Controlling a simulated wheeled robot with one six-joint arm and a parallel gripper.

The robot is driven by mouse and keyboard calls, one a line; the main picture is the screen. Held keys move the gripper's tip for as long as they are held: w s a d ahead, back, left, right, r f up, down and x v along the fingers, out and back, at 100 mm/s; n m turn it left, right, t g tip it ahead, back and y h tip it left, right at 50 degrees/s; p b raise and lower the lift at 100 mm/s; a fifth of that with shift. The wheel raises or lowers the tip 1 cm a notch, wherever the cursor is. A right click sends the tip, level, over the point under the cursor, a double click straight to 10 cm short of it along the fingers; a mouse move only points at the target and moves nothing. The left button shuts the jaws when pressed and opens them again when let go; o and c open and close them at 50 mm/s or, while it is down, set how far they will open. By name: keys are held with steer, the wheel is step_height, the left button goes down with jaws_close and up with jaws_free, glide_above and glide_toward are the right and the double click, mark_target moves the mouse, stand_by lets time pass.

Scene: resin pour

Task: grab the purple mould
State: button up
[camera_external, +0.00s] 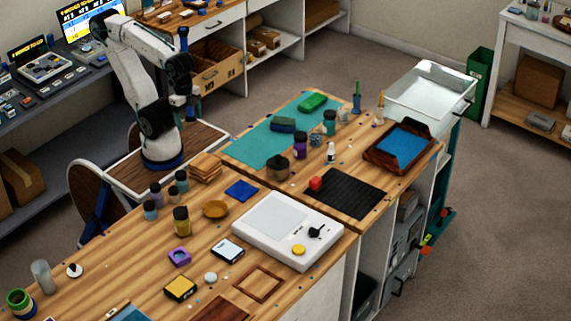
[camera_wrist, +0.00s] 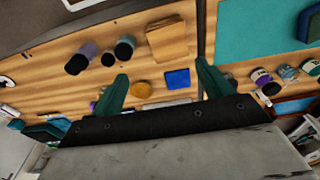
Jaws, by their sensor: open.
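The purple mould (camera_external: 179,256) is a small square block with a hollow in its middle. It lies flat on the near wooden bench in the external view, left of a dark-blue and white box. A small purple patch shows beside the left finger in the wrist view, but I cannot tell whether it is the mould. My gripper (camera_wrist: 162,72) is open, with its two teal fingers wide apart and nothing between them in its grasp. In the external view my gripper (camera_external: 190,108) hangs behind the bench, high and well away from the mould.
Bare wood lies left of the mould.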

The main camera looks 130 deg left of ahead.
mark_target(180, 254)
step_height(180, 254, up, 4)
steer(key=r, duration=0.1)
steer(key=w+d+r+n+g+h, duration=0.2)
steer(key=w+d+n+h, duration=0.3)
steer(key=w+d, duration=0.6)
steer(key=w+d+f+n+g+h, duration=0.2)
steer(key=w+d+n+h, duration=0.7)
steer(key=w+d, duration=0.95)
steer(key=shift+n+y, duration=0.4)
steer(key=shift+n, duration=0.3)
steer(key=f, duration=1.6)
steer(key=w+a+f, duration=0.1)
steer(key=f, duration=0.8)
steer(key=shift+f, duration=0.1)
steer(key=x, duration=0.2)
steer(key=shift+s+d+f, duration=0.1)
steer(key=shift+s+d, duration=0.1)
steer(key=x, duration=0.5)
steer(key=shift+s+d, duration=0.15)
steer(key=shift+s, duration=0.2)
steer(key=shift+r, duration=0.25)
steer(key=c, duration=1.1)
